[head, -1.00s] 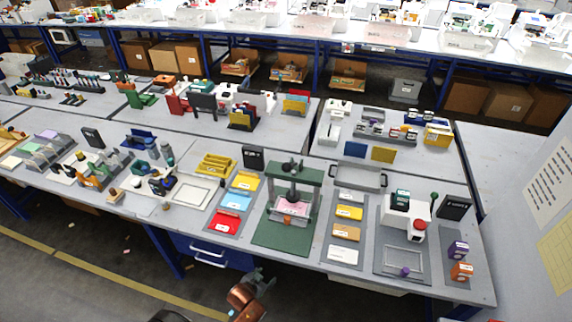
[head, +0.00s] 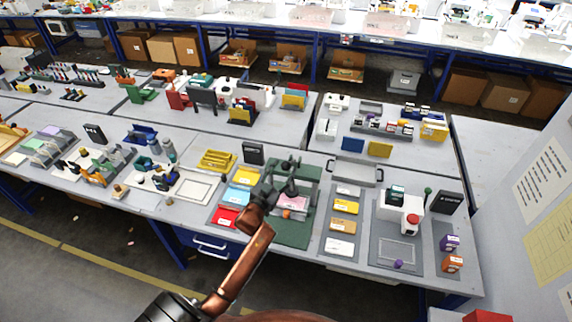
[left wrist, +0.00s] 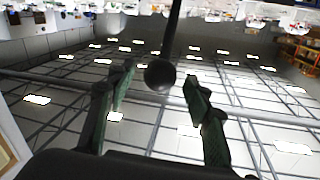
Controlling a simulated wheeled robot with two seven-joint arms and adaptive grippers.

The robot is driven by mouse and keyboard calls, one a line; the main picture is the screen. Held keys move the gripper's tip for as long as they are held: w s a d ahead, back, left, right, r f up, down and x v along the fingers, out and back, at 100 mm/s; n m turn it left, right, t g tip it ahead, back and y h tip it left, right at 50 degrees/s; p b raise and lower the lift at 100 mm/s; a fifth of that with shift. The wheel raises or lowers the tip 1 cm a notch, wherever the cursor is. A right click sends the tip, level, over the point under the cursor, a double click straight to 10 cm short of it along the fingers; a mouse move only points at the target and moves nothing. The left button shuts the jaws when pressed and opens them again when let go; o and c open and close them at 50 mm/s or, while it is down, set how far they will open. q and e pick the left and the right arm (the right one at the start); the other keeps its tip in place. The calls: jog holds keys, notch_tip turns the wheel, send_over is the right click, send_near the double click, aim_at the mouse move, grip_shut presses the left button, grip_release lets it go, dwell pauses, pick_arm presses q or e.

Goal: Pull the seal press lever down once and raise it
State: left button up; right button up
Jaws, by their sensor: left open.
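The seal press, a green-framed press (head: 308,172), stands on a green base near the front edge of the table in the head view. A pinkish sheet lies low inside its frame. My left gripper (head: 280,178) is at the left side of the frame and hides part of it. In the left wrist view, my left gripper (left wrist: 160,88) is open. Its two green fingers stand either side of a black ball knob (left wrist: 160,75) on a dark rod (left wrist: 174,30), with gaps showing on both sides. My right gripper is not in view.
Red, blue and yellow cards (head: 243,175) lie left of the press. A tray of labelled cards (head: 343,222) lies to its right. Further right are a white device with a red button (head: 411,222) and purple and orange boxes (head: 452,264).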

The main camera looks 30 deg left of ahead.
pick_arm(q)
jog(key=shift+w+a, duration=0.15)
jog(key=shift+w, duration=1.3)
jog(key=shift+c, duration=0.3)
grip_shut()
